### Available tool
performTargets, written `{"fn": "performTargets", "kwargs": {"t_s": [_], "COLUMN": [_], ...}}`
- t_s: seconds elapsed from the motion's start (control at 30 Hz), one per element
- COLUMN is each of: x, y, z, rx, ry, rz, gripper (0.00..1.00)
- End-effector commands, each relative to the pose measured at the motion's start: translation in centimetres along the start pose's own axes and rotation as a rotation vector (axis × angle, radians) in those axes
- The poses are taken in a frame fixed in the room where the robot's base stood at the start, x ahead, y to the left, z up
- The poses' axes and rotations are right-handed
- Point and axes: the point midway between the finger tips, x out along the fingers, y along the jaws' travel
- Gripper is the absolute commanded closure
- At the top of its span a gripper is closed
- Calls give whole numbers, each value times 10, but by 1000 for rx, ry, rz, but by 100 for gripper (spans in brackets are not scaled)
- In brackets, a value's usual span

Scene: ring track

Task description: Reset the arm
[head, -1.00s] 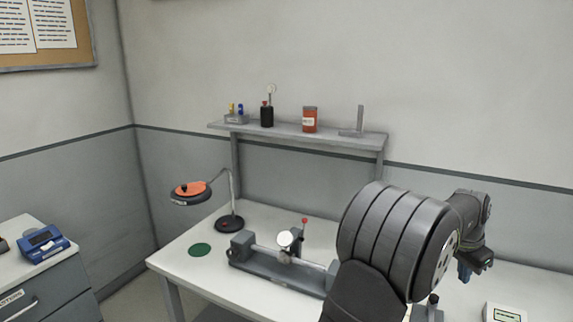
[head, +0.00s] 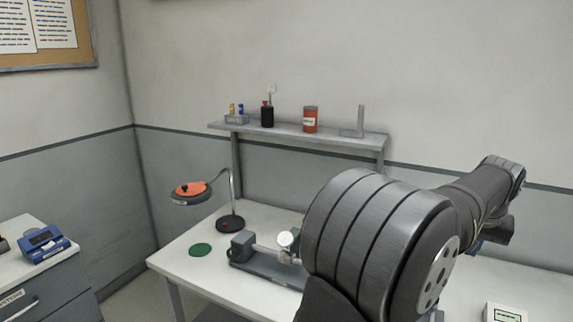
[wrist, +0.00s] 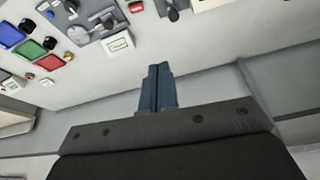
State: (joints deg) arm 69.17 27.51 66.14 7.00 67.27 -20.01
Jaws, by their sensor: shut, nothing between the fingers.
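My gripper (wrist: 158,72) shows in the wrist view as two blue-grey fingers pressed together, with nothing between them. It hangs in the air, pointing toward the white bench top and clear of it. In the head view my arm rises large at the right, and its forearm reaches right; the fingers are mostly hidden there behind the wrist.
The bench (head: 180,257) carries a grey fixture (head: 265,262), partly hidden by my arm, a lamp (head: 230,222), a green disc (head: 201,250) and a small display box (head: 504,312). A shelf (head: 290,130) stands behind. Coloured bins (wrist: 30,48) show in the wrist view.

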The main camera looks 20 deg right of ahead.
Motion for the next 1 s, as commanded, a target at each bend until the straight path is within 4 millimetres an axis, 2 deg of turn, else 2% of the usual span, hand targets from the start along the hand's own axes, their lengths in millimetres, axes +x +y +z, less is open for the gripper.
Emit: {"fn": "performTargets", "kwargs": {"t_s": [0.23, 0.63, 0.9, 1.0], "x": [-17, -20, -20, -11], "y": [-2, -2, -3, -14], "z": [0, 0, 0, 1], "rx": [-101, -125, -124, -126], "ry": [28, 34, 33, 9], "rz": [-22, -27, -27, -35], "gripper": [100, 100, 47, 27]}}
